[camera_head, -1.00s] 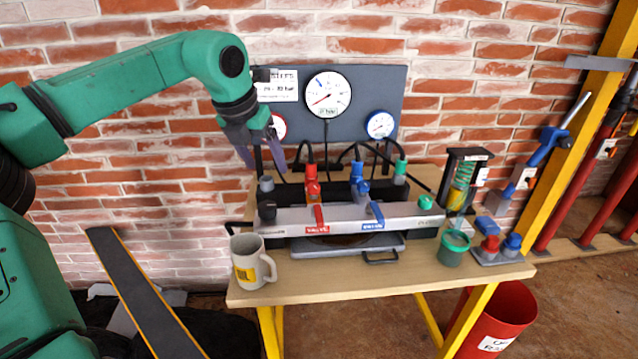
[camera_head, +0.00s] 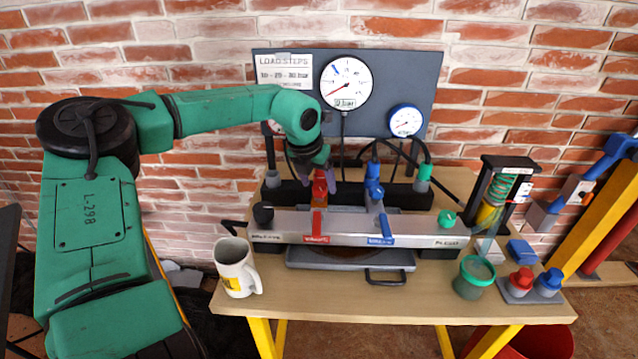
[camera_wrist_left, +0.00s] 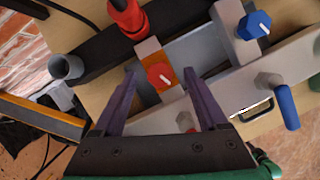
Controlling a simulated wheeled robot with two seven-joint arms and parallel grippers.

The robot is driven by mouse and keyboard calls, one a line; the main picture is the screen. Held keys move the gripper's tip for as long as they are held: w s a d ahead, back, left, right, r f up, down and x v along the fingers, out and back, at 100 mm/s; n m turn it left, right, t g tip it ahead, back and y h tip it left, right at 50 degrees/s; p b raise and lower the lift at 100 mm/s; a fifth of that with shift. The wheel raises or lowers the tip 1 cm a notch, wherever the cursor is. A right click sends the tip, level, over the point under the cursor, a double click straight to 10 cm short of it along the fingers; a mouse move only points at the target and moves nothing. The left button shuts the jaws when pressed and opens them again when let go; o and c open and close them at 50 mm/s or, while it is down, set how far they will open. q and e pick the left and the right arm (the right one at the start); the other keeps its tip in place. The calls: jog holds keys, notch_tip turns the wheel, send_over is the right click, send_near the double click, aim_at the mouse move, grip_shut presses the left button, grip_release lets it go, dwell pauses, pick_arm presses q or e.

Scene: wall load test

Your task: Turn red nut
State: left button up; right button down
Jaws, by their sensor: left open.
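In the left wrist view a red nut (camera_wrist_left: 160,77) with a white mark sits on an orange-red patch of the metal block. My left gripper (camera_wrist_left: 162,71) is open, with its purple fingers apart on either side of the nut. My right gripper is not in view.
A blue fitting (camera_head: 374,190) and blue lever (camera_head: 386,226) stand close to the right. Black hoses and gauges (camera_head: 346,83) are behind. A beige mug (camera_head: 237,267) and a green cup (camera_head: 474,278) stand near the table's front.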

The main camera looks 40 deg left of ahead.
pick_arm(q)
jog(key=shift+w+f, duration=0.1)
jog(key=shift+f, duration=0.45)
jog(key=shift+w, duration=0.1)
grip_shut()
jog(key=shift+a+m, duration=0.1)
jog(key=shift+m, duration=0.5)
jog(key=m+h, duration=0.1)
jog(key=m, duration=0.2)
jog(key=shift+h, duration=0.3)
grip_release()
jog(key=shift+b, duration=0.3)
